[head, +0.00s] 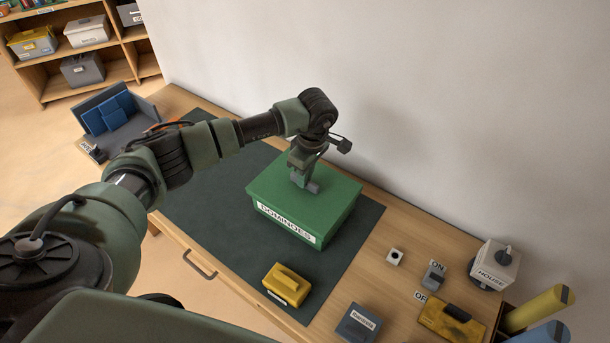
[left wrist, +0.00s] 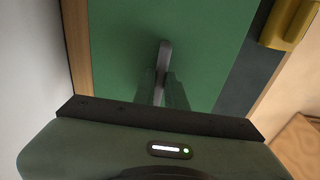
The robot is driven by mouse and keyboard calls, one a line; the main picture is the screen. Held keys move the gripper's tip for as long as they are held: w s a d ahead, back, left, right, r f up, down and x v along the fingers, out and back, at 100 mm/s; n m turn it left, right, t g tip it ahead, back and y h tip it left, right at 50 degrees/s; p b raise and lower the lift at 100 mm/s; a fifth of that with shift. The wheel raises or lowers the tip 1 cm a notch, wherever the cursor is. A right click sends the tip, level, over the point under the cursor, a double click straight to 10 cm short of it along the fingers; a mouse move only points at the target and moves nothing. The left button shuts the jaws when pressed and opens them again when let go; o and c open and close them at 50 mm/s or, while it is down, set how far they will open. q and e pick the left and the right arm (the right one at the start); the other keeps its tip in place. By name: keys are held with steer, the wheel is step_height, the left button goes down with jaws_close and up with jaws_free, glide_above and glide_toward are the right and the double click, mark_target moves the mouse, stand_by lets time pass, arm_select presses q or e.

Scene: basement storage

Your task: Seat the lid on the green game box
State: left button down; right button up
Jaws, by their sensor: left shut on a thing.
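The green game box (head: 285,228), labelled DOMINOES, stands on the dark mat in the head view. Its green lid (head: 330,190) lies over the top of the box, roughly lined up with it; I cannot tell whether it is fully down all round. My left gripper (head: 301,177) points down at the middle of the lid and is shut on the lid's grey handle (head: 314,187). In the left wrist view, the fingers (left wrist: 163,82) close around the handle (left wrist: 165,52) above the green lid (left wrist: 115,55). My right gripper is not in view.
The dark mat (head: 205,185) lies on a wooden table (head: 400,240) against a white wall. A yellow box (head: 287,283) sits at the mat's front edge. A dark blue box (head: 358,323), switches (head: 433,276) and a HOUSE box (head: 495,264) stand at right. A blue organiser (head: 110,115) is at left.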

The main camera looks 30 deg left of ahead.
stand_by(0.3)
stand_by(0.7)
arm_select(q)
steer(key=shift+f+b, duration=0.75)
steer(key=shift+b, duration=0.45)
stand_by(0.6)
steer(key=c, duration=1.4)
jaws_free()
steer(key=shift+o, duration=0.2)
steer(key=shift+s+r+p, duration=0.1)
steer(key=shift+r+p, duration=1.8)
steer(key=shift+r, duration=1.65)
